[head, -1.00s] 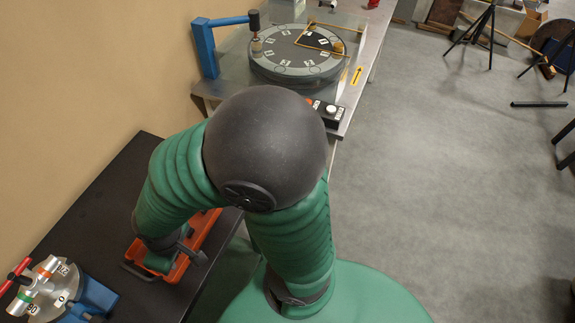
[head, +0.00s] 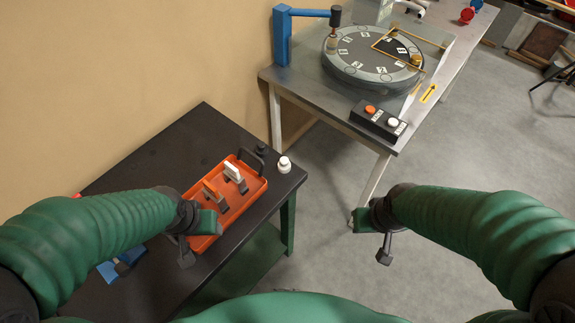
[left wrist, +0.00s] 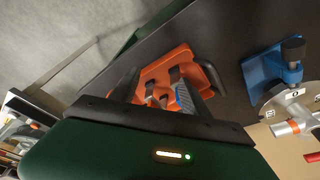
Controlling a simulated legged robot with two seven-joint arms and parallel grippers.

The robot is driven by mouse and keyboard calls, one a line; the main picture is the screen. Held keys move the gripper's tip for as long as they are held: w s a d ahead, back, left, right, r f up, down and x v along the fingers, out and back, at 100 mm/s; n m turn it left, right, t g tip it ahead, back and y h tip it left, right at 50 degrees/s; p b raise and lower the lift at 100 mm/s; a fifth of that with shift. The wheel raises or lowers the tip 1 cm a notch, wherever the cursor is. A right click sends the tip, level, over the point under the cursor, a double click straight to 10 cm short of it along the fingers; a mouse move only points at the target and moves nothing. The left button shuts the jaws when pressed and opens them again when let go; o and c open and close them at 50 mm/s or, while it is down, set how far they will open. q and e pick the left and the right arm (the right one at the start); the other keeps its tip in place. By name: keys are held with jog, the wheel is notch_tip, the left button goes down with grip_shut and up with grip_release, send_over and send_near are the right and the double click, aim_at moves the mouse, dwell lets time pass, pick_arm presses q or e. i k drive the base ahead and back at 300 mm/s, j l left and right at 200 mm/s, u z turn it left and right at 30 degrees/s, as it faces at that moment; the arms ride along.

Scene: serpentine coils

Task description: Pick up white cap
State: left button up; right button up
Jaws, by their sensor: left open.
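A white cap (head: 284,163) stands on the black table (head: 205,124) near its right edge in the head view. I do not see it in the left wrist view. My left gripper (head: 196,238) is open and empty over the front end of the orange tray, left of and nearer than the cap. In the left wrist view its dark fingers (left wrist: 157,92) are apart with the tray beyond them. My right gripper (head: 373,236) looks open and empty, over the floor right of the black table and apart from the cap.
The orange tray (head: 257,188) has a dark handle and holds several upright pieces. A small black cap (head: 262,149) stands near the white cap. A metal table (head: 300,77) behind carries a numbered dial (head: 372,62) and a button box (head: 378,121).

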aim_at(284, 167)
jog(key=u, duration=2.2)
jog(key=z, duration=2.15)
jog(key=i+l+u, duration=0.2)
jog(key=u, duration=0.25)
jog(key=i+l+u, duration=0.1)
jog(key=l+u, duration=0.35)
